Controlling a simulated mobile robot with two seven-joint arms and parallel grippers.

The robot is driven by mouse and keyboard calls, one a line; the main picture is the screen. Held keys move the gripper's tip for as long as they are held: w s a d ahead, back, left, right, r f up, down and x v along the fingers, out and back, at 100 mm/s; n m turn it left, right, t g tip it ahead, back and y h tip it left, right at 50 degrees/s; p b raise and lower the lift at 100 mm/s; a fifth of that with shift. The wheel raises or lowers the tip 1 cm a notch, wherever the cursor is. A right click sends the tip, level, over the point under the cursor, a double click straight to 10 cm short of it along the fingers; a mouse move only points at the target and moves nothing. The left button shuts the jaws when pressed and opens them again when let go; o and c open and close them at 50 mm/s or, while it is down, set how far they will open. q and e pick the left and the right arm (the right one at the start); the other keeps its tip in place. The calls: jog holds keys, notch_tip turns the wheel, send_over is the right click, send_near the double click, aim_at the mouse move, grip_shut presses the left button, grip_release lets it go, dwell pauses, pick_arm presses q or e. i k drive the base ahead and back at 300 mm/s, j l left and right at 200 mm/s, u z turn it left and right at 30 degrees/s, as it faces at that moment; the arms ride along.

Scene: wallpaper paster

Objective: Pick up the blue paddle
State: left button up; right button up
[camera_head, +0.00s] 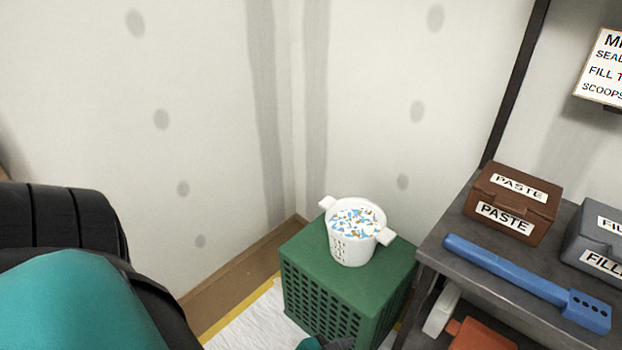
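The blue paddle (505,272) lies on the top of a dark grey shelf unit at the right. Its long handle points to the upper left, and its wider end with a row of dark holes is at the lower right. Nothing is touching it that I can see except the shelf top. A large black and teal part of my own arm fills the lower left. A small teal and dark piece, probably also mine, shows at the bottom edge. The fingers of my left and right grippers do not show.
A brown paste box (511,198) and a grey filler box (597,238) stand behind the paddle on the shelf top (463,283). A white bucket (351,250) with colored bits sits on a green crate (310,250) left of the shelf. Orange and white items lie lower down.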

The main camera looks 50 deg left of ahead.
aim_at(593, 315)
jog(key=l+u, duration=0.1)
jog(key=u, duration=1.3)
jog(key=i+l, duration=0.1)
jog(key=l, duration=0.3)
jog(key=i+l+u, duration=0.15)
jog(key=l, duration=0.2)
jog(key=i, duration=0.1)
jog(key=k+z, duration=0.1)
jog(key=z, duration=0.2)
jog(key=k+l+z, duration=0.1)
jog(key=z, duration=0.2)
jog(key=i+z, duration=0.1)
jog(key=z, duration=0.3)
jog(key=i+j+z, duration=0.1)
jog(key=z, duration=0.25)
jog(key=k+l+z, duration=0.1)
jog(key=z, duration=0.15)
jog(key=k+l+z, duration=0.15)
jog(key=z, duration=0.15)
